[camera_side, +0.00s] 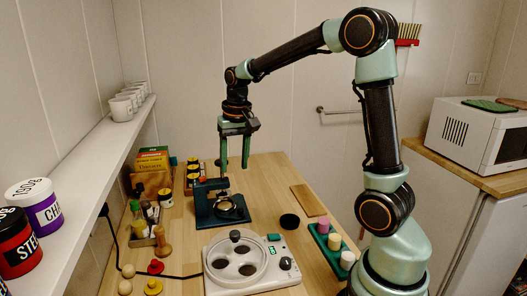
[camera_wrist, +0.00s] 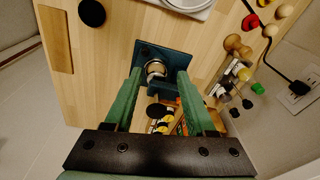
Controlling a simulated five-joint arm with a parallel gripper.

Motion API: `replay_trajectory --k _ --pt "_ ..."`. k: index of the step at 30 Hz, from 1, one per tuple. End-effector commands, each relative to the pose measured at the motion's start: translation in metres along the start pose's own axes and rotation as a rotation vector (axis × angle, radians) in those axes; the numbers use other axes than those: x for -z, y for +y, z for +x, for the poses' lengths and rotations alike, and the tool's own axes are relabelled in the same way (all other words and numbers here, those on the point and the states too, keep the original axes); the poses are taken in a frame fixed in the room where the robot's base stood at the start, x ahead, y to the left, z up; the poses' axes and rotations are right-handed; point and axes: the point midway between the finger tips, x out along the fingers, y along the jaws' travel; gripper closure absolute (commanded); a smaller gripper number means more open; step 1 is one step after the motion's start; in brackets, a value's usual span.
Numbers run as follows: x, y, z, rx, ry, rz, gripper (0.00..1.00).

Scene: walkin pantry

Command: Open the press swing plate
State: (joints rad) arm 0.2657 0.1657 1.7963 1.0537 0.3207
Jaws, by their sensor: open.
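The press (camera_side: 217,214) is a dark teal stand on the wooden table, with a base, an upright and a dark flat plate (camera_side: 211,185) at its top. A round metal ring or cup (camera_side: 240,212) sits on its base side. In the wrist view the press (camera_wrist: 178,57) lies between and beyond my fingers, with the round metal part (camera_wrist: 156,69) near its middle. I cannot tell from the pictures which way the plate swings. My gripper (camera_side: 235,164) is open and empty, pointing down above the press and apart from it. It also shows in the wrist view (camera_wrist: 159,75).
A white appliance with a round clear top (camera_side: 240,262) stands in front of the press. A green tray of coloured cylinders (camera_side: 330,245), a black puck (camera_side: 290,221) and a wooden board (camera_side: 308,200) lie right. Bottles (camera_side: 148,210) stand left, below a shelf (camera_side: 75,180).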

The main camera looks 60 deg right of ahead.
Motion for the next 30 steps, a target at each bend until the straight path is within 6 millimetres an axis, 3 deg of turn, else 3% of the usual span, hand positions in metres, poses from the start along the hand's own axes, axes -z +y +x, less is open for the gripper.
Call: replay_trajectory --k 3,10,17,30 --pt "0.021 0.013 0.027 -0.024 -0.055 0.088 0.44" --pt "0.040 0.028 0.056 -0.048 -0.109 0.188 0.44" --pt "0.040 0.031 0.072 -0.053 -0.119 0.201 0.44" --pt "0.030 0.034 0.151 -0.053 -0.119 0.199 0.44"
